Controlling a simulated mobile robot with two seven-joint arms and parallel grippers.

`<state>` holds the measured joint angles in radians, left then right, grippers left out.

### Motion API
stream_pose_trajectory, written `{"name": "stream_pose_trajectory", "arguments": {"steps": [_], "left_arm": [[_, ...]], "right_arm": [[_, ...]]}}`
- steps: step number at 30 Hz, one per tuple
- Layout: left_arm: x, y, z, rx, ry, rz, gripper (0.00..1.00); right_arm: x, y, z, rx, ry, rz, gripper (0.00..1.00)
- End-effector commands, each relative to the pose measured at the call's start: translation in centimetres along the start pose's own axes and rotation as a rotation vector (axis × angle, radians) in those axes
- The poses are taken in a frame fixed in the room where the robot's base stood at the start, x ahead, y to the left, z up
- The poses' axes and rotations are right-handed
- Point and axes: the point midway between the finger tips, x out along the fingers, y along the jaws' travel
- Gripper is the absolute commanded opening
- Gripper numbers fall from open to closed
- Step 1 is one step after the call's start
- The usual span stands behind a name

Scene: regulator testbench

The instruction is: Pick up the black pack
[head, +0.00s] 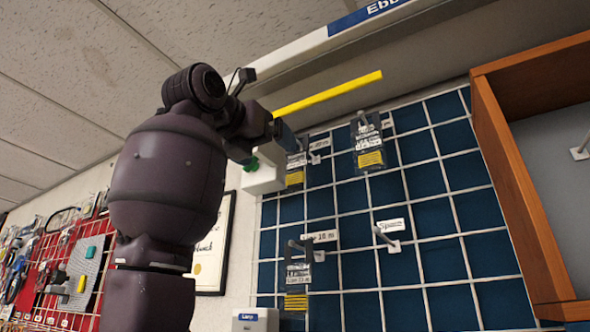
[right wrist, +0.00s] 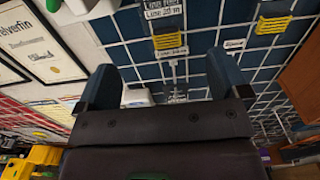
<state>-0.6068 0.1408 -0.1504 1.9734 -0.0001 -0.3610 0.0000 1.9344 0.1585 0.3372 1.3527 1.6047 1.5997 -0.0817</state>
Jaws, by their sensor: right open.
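Several dark packs with pale print and yellow stripes hang on pegs of the blue grid wall in the head view. One is at upper middle (head: 369,150), one at left (head: 295,172), partly behind my arm, and one lower (head: 298,278). I cannot tell which is the black pack. My right gripper (head: 282,133) is close in front of the left pack in the picture; the depth gap is unclear. In the right wrist view its two blue fingers (right wrist: 164,80) are wide apart and empty. Striped packs show beyond them (right wrist: 166,40) (right wrist: 272,22). My left gripper is out of view.
A blue grid panel (head: 348,200) carries pegs with white labels. An orange wooden cabinet (head: 510,190) bounds it at right. A white box with a green part (head: 262,180) is beside the panel, below my wrist. A yellow bar (head: 330,92) runs above. A framed certificate (head: 213,245) hangs at left.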

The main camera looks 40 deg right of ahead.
Motion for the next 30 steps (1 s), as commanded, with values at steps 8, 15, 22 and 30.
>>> {"name": "stream_pose_trajectory", "arguments": {"steps": [8,15,22,30], "left_arm": [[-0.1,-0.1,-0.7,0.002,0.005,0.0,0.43],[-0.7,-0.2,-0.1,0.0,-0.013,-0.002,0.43],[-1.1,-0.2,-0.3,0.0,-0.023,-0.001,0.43],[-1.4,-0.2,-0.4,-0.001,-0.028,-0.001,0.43]], "right_arm": [[3.1,-0.1,0.0,0.0,0.004,-0.005,0.94],[5.6,-0.2,-0.1,0.0,0.001,-0.005,0.94],[8.3,-0.3,-0.6,-0.001,0.001,-0.008,0.94],[10.7,-0.3,-0.7,0.0,0.0,-0.004,0.94]]}}
